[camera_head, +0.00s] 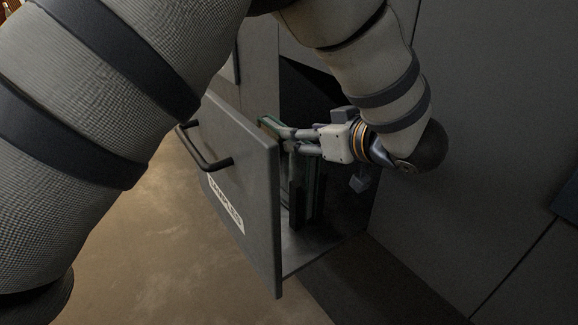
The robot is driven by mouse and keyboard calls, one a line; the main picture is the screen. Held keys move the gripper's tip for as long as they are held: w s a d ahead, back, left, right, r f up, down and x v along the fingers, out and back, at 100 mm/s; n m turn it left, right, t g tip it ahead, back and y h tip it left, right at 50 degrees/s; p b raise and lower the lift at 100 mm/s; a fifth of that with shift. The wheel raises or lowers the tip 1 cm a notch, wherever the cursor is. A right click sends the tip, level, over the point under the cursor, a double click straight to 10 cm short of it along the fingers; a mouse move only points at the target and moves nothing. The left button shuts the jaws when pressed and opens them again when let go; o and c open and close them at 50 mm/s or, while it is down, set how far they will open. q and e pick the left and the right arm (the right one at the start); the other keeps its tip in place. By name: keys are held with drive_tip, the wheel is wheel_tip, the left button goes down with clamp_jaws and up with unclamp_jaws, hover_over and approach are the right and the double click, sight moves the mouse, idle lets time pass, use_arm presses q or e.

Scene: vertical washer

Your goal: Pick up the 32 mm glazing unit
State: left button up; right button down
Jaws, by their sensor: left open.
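An open drawer (245,165) with a "SAMPLES" label and a bar handle holds upright, green-edged glass panes. One pane (312,195) stands in the drawer, and a green edge (268,124) shows near the drawer front's top. I cannot tell which is the 32 mm glazing unit, as thickness is not readable. My left gripper (288,140) is level above the drawer opening, with its fingers pointing left at the top of the panes. Its jaws are open, and I cannot tell whether they touch glass. My right gripper is out of view.
The dark grey cabinet face (465,120) rises close at the right of my left wrist. The drawer front stands left of the fingers, with its handle (205,150) sticking out. Brown floor (150,265) is clear at lower left.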

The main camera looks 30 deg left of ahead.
use_arm(q)
drive_tip(key=shift+x, duration=1.1)
drive_tip(key=x, duration=0.5)
drive_tip(key=shift+w+f, duration=0.15)
drive_tip(key=shift+w, duration=0.1)
clamp_jaws()
drive_tip(key=shift+r, duration=0.25)
